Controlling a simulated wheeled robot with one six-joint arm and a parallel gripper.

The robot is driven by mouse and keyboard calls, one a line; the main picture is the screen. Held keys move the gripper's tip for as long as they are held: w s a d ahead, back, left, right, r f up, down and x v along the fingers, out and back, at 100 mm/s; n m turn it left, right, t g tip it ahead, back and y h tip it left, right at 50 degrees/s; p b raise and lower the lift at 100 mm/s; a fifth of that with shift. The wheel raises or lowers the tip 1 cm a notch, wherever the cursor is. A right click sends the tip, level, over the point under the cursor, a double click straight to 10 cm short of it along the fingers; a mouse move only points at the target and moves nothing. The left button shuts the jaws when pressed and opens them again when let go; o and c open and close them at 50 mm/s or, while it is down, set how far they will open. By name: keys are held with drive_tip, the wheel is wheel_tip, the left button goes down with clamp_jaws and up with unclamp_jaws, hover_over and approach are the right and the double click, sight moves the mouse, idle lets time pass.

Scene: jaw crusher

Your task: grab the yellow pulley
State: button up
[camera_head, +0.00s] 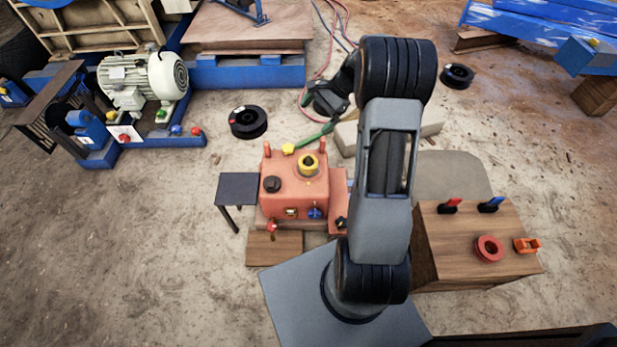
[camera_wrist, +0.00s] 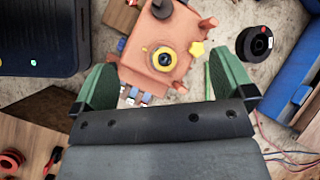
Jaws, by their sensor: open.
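The yellow pulley (camera_head: 308,165) is a round yellow ring with a dark centre, on top of an orange-red box (camera_head: 293,187). It also shows in the wrist view (camera_wrist: 163,58), between my fingers in the picture. My gripper (camera_head: 319,131) is open, behind and above the box in the head view, with one green finger showing. In the wrist view both green fingers of my gripper (camera_wrist: 163,62) are spread wide with nothing between them at close range. The pulley looks apart from the fingers.
A yellow star-shaped knob (camera_head: 288,148) and a black knob (camera_head: 272,184) sit on the same box. A small dark table (camera_head: 238,189) stands to its left. A wooden box (camera_head: 455,230) with red and blue levers stands at right. A black spool (camera_head: 248,122) lies behind.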

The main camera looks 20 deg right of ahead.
drive_tip(key=w+d+f+m+t+y+b, duration=0.1)
drive_tip(key=d+f+m+b, duration=0.15)
drive_tip(key=f, duration=0.45)
drive_tip(key=w+d+f+m+y+b, duration=0.1)
drive_tip(key=w+d+f+b, duration=0.15)
drive_tip(key=f, duration=0.45)
drive_tip(key=m+t+y+b, duration=0.2)
drive_tip(key=m+t+b, duration=0.1)
drive_tip(key=m+b, duration=0.15)
approach(308, 162)
drive_tip(key=w+a+f, duration=0.1)
drive_tip(key=w+a+f+b, duration=0.1)
drive_tip(key=f, duration=0.1)
drive_tip(key=shift+w+f, duration=0.1)
drive_tip(key=shift+w, duration=0.1)
drive_tip(key=shift+b+x, duration=1.45)
drive_tip(key=shift+x, duration=1.95)
drive_tip(key=shift+s, duration=0.15)
drive_tip(key=c, duration=1.2)
drive_tip(key=shift+c, duration=0.2)
